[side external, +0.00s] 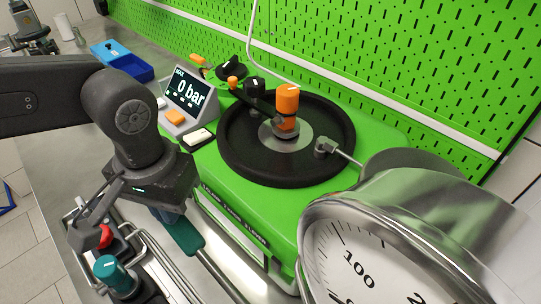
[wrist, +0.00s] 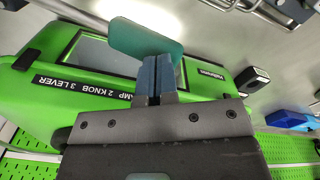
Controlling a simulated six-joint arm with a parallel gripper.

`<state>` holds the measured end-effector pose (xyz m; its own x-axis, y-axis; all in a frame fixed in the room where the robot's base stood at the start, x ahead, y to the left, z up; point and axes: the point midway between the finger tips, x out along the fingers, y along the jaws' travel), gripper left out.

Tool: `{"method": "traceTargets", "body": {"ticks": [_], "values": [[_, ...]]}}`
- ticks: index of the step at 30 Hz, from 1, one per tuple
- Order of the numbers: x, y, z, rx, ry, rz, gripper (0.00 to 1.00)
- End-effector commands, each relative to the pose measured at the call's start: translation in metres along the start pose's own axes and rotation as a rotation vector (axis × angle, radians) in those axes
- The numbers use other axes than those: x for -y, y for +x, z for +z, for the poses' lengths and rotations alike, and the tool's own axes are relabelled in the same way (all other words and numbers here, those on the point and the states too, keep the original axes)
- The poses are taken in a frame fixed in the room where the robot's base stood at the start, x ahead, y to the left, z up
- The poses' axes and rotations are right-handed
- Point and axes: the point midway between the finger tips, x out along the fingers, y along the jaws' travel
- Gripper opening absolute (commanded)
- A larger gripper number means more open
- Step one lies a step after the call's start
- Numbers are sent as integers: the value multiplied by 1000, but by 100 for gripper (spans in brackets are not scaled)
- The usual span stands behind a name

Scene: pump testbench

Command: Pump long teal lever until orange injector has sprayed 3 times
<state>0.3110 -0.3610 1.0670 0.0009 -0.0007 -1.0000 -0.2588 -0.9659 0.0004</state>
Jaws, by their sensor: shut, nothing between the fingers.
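The teal lever end (side external: 186,236) shows in the side view just below my wrist, at the front of the green testbench (side external: 245,212). In the side view my fingertips (side external: 168,213) are mostly hidden by my wrist. The orange injector (side external: 287,104) stands upright in its clamp above the black round basin. No spray shows. The display (side external: 190,92) reads 0 bar.
A large pressure gauge (side external: 375,250) stands at front right. A blue box (side external: 122,62) stands at back left. A green pegboard closes the back.

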Motion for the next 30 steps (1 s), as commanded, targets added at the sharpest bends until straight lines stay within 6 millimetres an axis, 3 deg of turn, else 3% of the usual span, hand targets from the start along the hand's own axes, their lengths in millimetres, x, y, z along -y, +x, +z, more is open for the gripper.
{"method": "traceTargets", "body": {"ticks": [30], "values": [[5, 55, -2, 4, -1, -1, 0]]}}
